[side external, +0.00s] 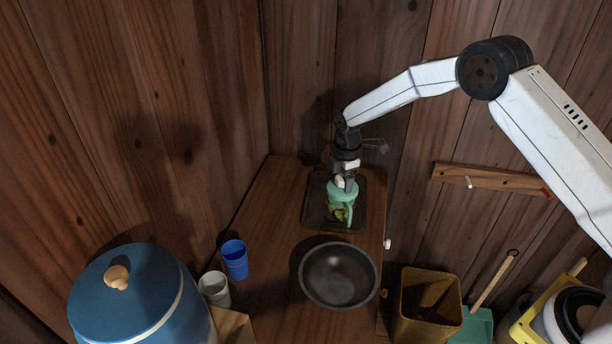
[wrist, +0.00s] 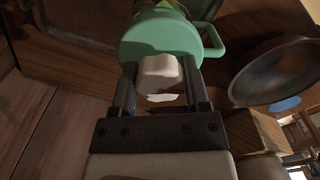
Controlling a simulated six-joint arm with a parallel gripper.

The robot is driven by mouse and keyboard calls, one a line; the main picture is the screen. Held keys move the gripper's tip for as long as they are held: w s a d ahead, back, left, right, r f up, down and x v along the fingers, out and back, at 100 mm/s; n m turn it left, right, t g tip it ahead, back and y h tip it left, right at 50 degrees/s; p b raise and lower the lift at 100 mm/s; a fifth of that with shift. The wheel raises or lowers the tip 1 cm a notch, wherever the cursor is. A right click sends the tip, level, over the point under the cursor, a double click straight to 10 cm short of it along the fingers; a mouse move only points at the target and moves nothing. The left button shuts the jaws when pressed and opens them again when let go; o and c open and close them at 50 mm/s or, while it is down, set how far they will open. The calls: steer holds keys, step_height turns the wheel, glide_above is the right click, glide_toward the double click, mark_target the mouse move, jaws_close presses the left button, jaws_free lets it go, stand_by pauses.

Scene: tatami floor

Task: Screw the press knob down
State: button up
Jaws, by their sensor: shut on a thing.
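The press (side external: 341,194) is a mint-green jar with a side handle, standing upright on a dark tray (side external: 318,212) at the back of the wooden counter. Its lower part shows green and yellowish pieces inside. The white press knob (wrist: 159,72) stands on the round green lid (wrist: 150,35) in the wrist view. My gripper (side external: 345,183) points down over the press from above. In the wrist view my gripper (wrist: 160,80) has one dark finger on each side of the knob and is shut on it. How far the knob is screwed in cannot be told.
A dark bowl (side external: 339,275) stands in front of the press. A blue cup (side external: 235,259), a grey cup (side external: 214,289) and a blue lidded tub (side external: 135,300) are at the left. Wooden walls rise behind. A brown bin (side external: 428,306) stands right of the counter.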

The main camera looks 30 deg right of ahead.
steer(key=m, duration=0.4)
steer(key=shift+s+a+f+m, duration=0.1)
steer(key=shift+s+f+m, duration=0.1)
steer(key=shift+f+m, duration=0.15)
steer(key=m, duration=0.4)
steer(key=shift+m, duration=0.35)
steer(key=o, duration=0.9)
steer(key=shift+w+r, duration=0.2)
steer(key=shift+r, duration=4.5)
